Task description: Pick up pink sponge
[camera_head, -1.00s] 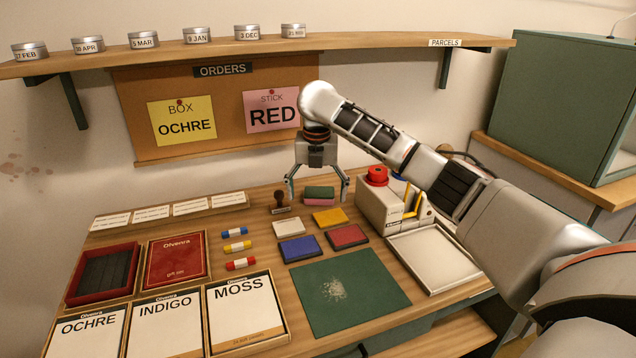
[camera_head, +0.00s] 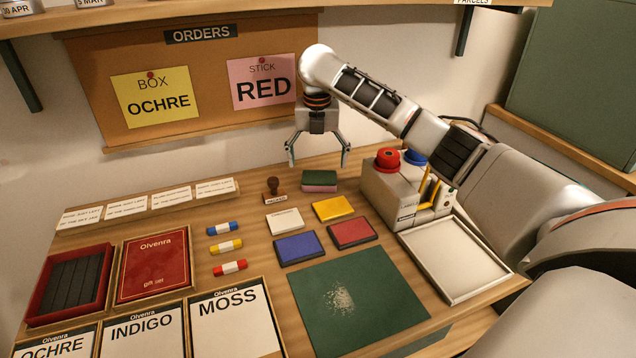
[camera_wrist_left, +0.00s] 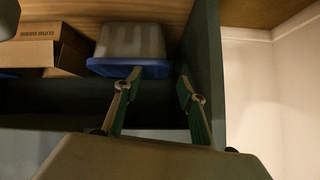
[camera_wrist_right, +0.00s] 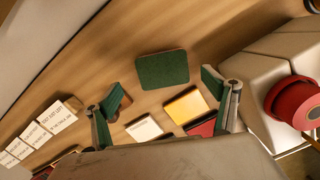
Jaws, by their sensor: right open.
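The pink sponge (camera_head: 319,187) lies flat at the back of the table, with a pink lower layer and a dark green upper layer. My right gripper (camera_head: 318,158) is open and empty, pointing down, and appears above the sponge in the head view. In the right wrist view the sponge lies ahead of and between the open fingers (camera_wrist_right: 165,95), untouched. My left gripper (camera_wrist_left: 158,82) shows only in its wrist view, fingers apart and empty, in front of a shelf.
A wooden stamp (camera_head: 273,190) stands left of the sponge. A machine with a red knob (camera_head: 387,160) stands to the right. White, yellow, blue and red pads lie in front. In the left wrist view are a cardboard box (camera_wrist_left: 45,48) and a blue-lidded container (camera_wrist_left: 130,68).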

